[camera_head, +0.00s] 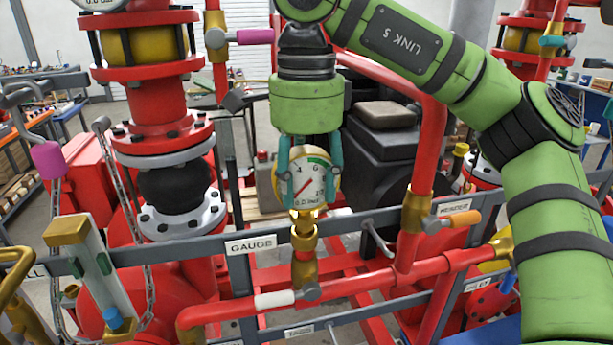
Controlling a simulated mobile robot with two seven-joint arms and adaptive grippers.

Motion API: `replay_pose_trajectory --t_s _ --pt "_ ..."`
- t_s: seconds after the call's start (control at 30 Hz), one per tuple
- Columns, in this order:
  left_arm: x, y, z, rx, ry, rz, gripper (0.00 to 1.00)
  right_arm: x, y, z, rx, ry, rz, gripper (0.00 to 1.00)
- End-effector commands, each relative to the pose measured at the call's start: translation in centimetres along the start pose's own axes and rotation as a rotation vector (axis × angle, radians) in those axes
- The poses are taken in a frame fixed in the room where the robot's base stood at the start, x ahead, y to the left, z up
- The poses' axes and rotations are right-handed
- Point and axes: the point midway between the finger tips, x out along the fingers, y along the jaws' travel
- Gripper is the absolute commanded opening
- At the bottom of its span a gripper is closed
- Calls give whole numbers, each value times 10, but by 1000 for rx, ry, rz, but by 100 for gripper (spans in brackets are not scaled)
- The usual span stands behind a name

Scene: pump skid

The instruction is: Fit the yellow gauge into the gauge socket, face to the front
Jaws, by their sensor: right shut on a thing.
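The yellow gauge (306,186) has a round white dial, a red needle and a yellow rim, and its face is turned toward me. My right gripper (309,168) comes down from above and is shut on the gauge, with a teal finger on each side of the rim. The gauge looks upright. My left gripper is not in view.
A grey rail with the GAUGE label (250,245) crosses beside the socket. A red pipe (425,165) with an orange-handled valve (458,220) rises to the right. A flanged red pipe column (165,150) and a hanging chain stand at left.

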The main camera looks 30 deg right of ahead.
Motion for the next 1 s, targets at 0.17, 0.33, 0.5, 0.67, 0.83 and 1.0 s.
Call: replay_pose_trajectory --t_s 0.17,0.33,0.5,0.67,0.83,1.0 --pt "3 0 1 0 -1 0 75 4 0 0 0 -1 -1 8" --pt "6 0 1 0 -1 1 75 8 0 0 0 -1 -1 8" --pt "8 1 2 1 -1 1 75 12 0 0 0 -1 0 8" --pt "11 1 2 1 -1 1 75 16 0 0 0 0 0 8" --pt "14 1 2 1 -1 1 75 20 0 0 0 0 0 8" --pt "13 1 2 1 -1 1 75 19 0 0 0 0 1 8"
